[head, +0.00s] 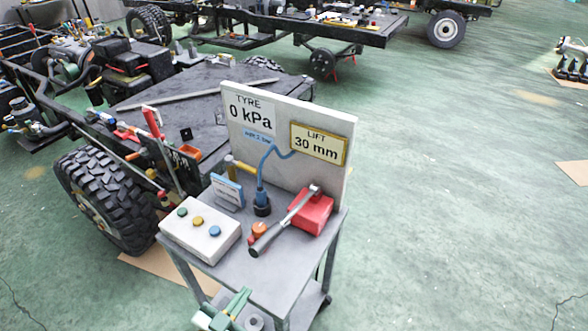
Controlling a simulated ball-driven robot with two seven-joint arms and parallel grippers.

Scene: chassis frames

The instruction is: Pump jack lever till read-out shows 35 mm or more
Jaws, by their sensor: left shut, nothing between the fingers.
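The red jack (311,214) sits on the right of the grey cart top. Its lever (284,221) is a metal bar with a dark grip, slanting down towards the front left of the cart, low over the top. The lift read-out (318,144) on the upright panel shows 30 mm. My left gripper (238,302) is at the bottom of the view, in front of the cart's front edge. It is shut and empty, apart from the lever and nearer to me. My right gripper is not in view.
The cart top (285,262) also holds a white button box (200,230), an orange knob (259,229), a blue hose (262,180) and a small blue-and-white sign (227,190). The tyre read-out (250,112) shows 0 kPa. A chassis wheel (105,200) stands left.

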